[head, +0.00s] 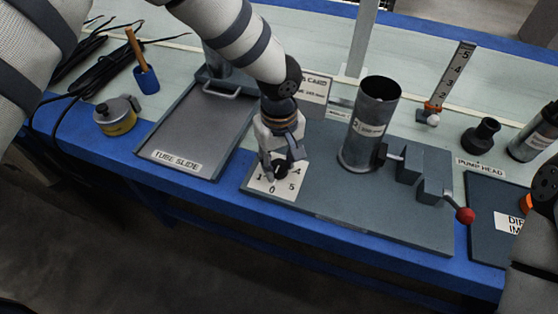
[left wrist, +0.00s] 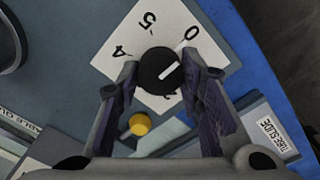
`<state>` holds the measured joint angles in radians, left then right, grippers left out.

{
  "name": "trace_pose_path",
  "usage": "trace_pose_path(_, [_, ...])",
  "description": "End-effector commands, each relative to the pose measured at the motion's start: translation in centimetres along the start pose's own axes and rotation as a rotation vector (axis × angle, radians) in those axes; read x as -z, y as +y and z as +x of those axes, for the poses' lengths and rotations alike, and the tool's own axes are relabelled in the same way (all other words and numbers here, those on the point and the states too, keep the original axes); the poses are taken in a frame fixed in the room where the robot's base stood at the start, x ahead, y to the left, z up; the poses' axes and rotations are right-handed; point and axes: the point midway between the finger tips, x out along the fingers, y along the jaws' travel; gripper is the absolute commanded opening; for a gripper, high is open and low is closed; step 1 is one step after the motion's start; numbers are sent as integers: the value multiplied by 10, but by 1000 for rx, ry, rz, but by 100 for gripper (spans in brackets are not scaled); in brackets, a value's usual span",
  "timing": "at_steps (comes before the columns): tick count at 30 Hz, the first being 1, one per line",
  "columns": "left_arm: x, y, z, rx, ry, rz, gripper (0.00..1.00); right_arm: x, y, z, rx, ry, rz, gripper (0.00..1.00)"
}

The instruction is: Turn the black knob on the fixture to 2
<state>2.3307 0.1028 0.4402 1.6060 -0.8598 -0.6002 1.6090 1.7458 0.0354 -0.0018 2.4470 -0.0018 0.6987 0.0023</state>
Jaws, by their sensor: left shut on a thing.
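The black knob (left wrist: 158,70) sits on a white dial plate (left wrist: 135,46) in the left wrist view. The 0, 5 and 4 can be read; a digit beneath the knob is partly covered. My left gripper (head: 281,168) comes down over the dial plate (head: 290,186) at the fixture's (head: 330,212) left front corner. Its fingers (left wrist: 166,75) are on either side of the knob and shut on it. My right gripper is out of view.
A grey metal cylinder (head: 369,125) stands on the fixture, right of my left gripper. A lever with a red ball (head: 465,215) is farther right. The tube slide tray (head: 200,125) lies to the left.

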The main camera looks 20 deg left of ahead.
Motion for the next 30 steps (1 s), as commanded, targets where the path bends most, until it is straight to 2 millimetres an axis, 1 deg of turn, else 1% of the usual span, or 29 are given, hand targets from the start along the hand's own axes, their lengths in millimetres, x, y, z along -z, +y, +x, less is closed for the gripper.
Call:
trace_pose_path(5, [0,0,-1,-1,1,25,6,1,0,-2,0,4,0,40])
trace_pose_path(11, [0,0,-2,-1,3,125,6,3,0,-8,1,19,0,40])
trace_pose_path(18, [0,0,-2,0,2,333,6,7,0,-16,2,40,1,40])
trace_pose_path(30, [0,0,0,0,0,712,6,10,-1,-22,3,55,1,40])
